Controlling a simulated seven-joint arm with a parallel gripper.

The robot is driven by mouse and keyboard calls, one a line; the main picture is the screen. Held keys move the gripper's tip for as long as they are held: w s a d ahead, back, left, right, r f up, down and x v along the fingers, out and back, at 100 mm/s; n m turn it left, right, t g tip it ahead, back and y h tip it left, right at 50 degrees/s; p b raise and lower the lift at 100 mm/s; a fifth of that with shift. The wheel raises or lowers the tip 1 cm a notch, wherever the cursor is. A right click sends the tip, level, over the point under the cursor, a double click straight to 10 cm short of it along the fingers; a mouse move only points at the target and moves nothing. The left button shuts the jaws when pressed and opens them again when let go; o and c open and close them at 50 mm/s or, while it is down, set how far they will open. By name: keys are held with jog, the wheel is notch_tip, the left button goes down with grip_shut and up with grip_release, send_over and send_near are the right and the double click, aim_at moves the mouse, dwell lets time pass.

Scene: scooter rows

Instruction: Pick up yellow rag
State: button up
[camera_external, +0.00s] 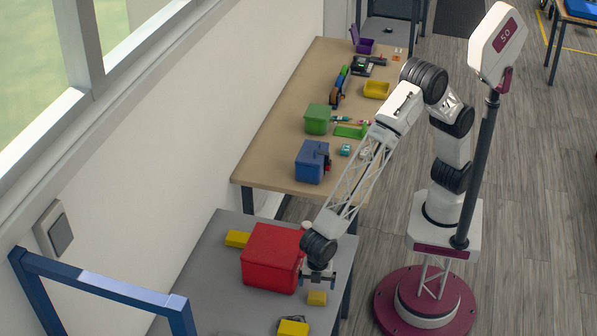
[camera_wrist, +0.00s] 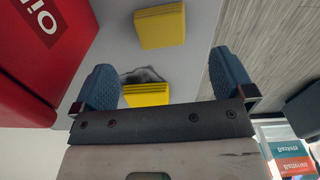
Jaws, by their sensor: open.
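Several yellow, folded-looking pieces lie on the grey table; I cannot tell which is the yellow rag. One (camera_external: 317,298) lies just below my gripper (camera_external: 318,280), near the table's right edge. Another (camera_external: 292,327) lies nearer the front with a dark patch beside it, and a third (camera_external: 237,239) is left of the red box. In the wrist view one yellow piece (camera_wrist: 160,25) is at the top and another (camera_wrist: 146,94), next to a dark smudge, is partly hidden by my gripper (camera_wrist: 165,78). My gripper is open and empty, its fingers apart above the table.
A red box (camera_external: 271,258) stands close to my gripper's left; its wall (camera_wrist: 40,60) also shows in the wrist view. A tan table (camera_external: 275,150) with bins and tools is behind. A blue frame (camera_external: 90,280) stands at front left. Open floor lies right.

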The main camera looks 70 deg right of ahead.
aim_at(317, 295)
jog(key=shift+f, duration=1.3)
jog(key=shift+f, duration=2.6)
jog(key=c, duration=1)
jog(key=shift+r, duration=0.1)
